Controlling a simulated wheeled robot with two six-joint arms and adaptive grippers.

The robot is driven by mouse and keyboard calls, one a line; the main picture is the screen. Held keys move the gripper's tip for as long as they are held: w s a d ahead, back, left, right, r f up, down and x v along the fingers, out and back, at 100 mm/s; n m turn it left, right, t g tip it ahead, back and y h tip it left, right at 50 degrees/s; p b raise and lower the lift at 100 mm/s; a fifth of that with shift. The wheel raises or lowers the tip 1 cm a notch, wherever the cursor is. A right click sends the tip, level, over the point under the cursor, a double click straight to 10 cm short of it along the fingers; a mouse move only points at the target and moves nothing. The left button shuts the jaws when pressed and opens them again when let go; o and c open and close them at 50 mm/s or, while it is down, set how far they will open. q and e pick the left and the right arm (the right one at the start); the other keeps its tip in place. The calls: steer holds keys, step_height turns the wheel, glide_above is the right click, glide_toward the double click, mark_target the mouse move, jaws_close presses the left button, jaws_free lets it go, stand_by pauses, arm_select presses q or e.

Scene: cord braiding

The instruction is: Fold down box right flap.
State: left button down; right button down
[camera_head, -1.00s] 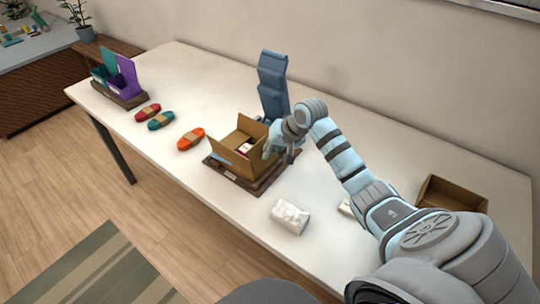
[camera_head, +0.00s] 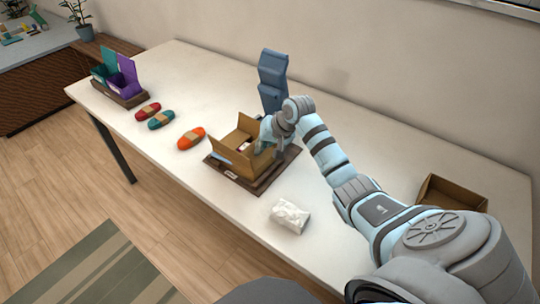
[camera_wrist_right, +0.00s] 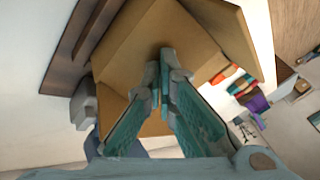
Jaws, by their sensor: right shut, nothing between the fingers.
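The open cardboard box (camera_head: 240,162) stands on a dark wooden base (camera_head: 262,185) near the middle of the table. Its back and front flaps stand up, and something pale and reddish shows inside. My right gripper (camera_head: 262,146) is at the box's right side, reaching over its edge. It is shut and empty. The right flap is mostly hidden behind it in the head view. In the right wrist view the closed fingertips (camera_wrist_right: 165,58) are against or just above a tan cardboard panel (camera_wrist_right: 135,45); I cannot tell whether they touch. My left gripper is out of view.
A white packet (camera_head: 290,215) lies right of the base. Orange (camera_head: 191,138), teal (camera_head: 160,120) and red (camera_head: 148,111) cord bundles lie to the left. A blue upright object (camera_head: 272,80) stands behind the box. An open brown box (camera_head: 452,193) is at the right.

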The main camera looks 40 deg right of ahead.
steer(key=shift+w+a+f+b, duration=0.15)
steer(key=shift+w+f+b, duration=0.25)
steer(key=shift+w+f, duration=0.25)
steer(key=shift+w+f, duration=0.1)
steer(key=shift+f, duration=0.25)
steer(key=shift+a, duration=0.1)
steer(key=shift+r+p, duration=0.6)
steer(key=shift+p, duration=0.45)
steer(key=shift+s, duration=0.2)
steer(key=shift+f, duration=0.45)
steer(key=shift+r, duration=0.1)
